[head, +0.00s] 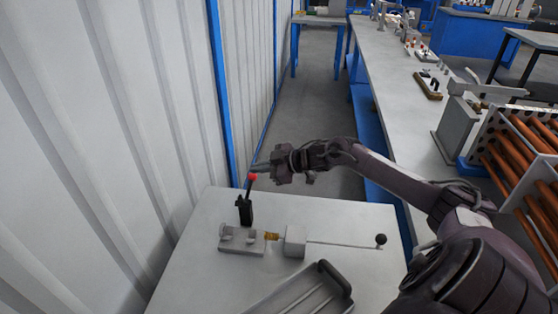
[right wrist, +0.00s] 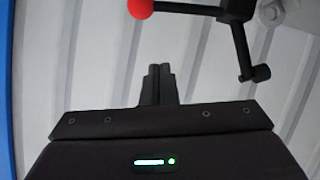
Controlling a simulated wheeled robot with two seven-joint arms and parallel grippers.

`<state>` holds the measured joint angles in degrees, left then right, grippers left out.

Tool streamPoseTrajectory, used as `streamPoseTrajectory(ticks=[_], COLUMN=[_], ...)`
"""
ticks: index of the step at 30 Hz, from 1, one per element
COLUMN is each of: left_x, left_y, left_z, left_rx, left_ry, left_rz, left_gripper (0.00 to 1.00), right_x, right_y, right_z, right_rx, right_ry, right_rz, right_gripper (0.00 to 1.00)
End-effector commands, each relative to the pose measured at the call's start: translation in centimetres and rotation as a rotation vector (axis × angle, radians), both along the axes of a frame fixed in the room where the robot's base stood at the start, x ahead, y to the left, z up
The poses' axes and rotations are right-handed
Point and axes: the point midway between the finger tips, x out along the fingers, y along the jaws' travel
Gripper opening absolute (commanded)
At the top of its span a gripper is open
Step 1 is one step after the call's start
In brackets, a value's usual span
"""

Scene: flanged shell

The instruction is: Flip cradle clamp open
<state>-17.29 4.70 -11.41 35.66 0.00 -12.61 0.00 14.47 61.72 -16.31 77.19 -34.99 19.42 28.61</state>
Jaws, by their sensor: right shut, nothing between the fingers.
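The cradle clamp stands at the left of the grey table in the head view. It has a black base (head: 245,211) and a dark lever rising to a red ball (head: 252,177), so the lever looks upright. In the right wrist view the red ball (right wrist: 140,8) and the black lever arm (right wrist: 240,45) show at the top edge, partly cut off. My right gripper (head: 262,167) is beside the red ball, its fingers shut and empty. In the wrist view its fingertips (right wrist: 160,70) sit together, apart from the ball. Contact cannot be told from the head view. My left gripper is not in view.
A grey cradle block (head: 241,240) with a brass part (head: 271,236) lies by the clamp. A grey block (head: 295,241) and a rod ending in a black ball (head: 381,239) lie to its right. A dark-handled tray (head: 336,280) is in front. A corrugated wall (head: 110,130) closes the left.

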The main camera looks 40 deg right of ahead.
Motion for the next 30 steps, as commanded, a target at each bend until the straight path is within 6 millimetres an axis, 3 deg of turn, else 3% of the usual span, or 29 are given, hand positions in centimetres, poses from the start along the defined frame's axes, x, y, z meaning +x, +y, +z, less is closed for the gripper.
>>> streamPoseTrajectory(ticks=[12, 30], left_x=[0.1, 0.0], left_y=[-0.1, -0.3], left_z=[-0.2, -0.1], left_rx=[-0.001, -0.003], left_ry=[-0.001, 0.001], left_rz=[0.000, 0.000], left_gripper=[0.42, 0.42], right_x=[-4.3, -5.3], right_y=[-3.1, -3.9], right_z=[2.2, 3.0], right_rx=[0.001, 0.002], right_ry=[0.003, 0.000], right_rz=[0.000, 0.001], right_gripper=[0.00, 0.00])
